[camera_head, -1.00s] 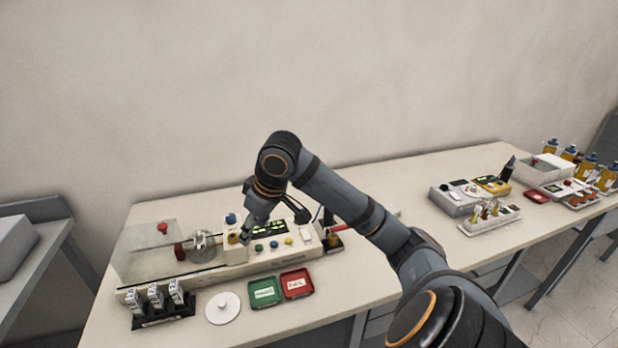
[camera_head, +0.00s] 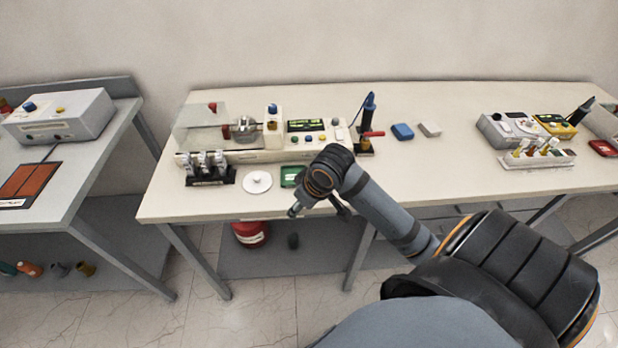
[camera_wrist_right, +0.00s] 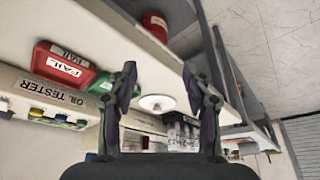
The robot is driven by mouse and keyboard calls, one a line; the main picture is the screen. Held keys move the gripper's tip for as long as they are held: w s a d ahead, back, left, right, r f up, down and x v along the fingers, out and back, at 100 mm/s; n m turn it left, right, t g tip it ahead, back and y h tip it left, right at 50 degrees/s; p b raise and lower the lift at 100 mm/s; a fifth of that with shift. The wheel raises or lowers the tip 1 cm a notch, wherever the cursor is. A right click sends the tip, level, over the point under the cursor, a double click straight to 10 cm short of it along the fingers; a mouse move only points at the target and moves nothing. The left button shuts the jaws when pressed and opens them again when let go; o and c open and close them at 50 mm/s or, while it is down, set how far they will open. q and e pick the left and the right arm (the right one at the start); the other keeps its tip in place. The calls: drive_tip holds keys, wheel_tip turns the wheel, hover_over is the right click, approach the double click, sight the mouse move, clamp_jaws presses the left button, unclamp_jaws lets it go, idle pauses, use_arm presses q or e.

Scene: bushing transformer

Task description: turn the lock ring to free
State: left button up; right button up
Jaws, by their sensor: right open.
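The oil tester (camera_head: 224,158) stands on the middle table, and its labelled side shows in the right wrist view (camera_wrist_right: 50,95). A round silver fitting (camera_head: 245,127) sits on it beside a clear cover (camera_head: 195,122); I cannot tell for sure which part is the lock ring. My right gripper (camera_head: 296,210) is at the table's front edge, in front of the tester and apart from it. In the right wrist view the gripper (camera_wrist_right: 157,70) has its fingers spread with nothing between them. My left gripper is not in view.
A white lidded disc (camera_head: 257,183), a green tray (camera_head: 291,177) and a rack of vials (camera_head: 207,172) stand before the tester. The red tray (camera_wrist_right: 62,68) shows in the wrist view. A red container (camera_head: 250,234) is under the table.

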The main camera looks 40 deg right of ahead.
drive_tip(key=s+f, duration=0.4)
drive_tip(key=shift+a+f+m+h, duration=0.3)
drive_tip(key=shift+a+m, duration=0.1)
drive_tip(key=shift+a, duration=0.05)
drive_tip(key=s+d+f+m+g+h, duration=0.1)
drive_tip(key=d+f, duration=0.2)
drive_tip(key=f, duration=1)
drive_tip(key=s+d+f+m, duration=0.1)
drive_tip(key=s+d+f, duration=0.15)
drive_tip(key=f, duration=1.05)
drive_tip(key=s+f+g, duration=0.1)
drive_tip(key=s+f, duration=0.8)
drive_tip(key=s, duration=0.3)
drive_tip(key=s+a+f+g, duration=0.1)
drive_tip(key=s+f, duration=0.9)
drive_tip(key=s, duration=0.2)
drive_tip(key=shift+s+a, duration=0.2)
drive_tip(key=shift+a, duration=0.1)
drive_tip(key=shift+d+f, duration=0.1)
drive_tip(key=shift+d, duration=0.05)
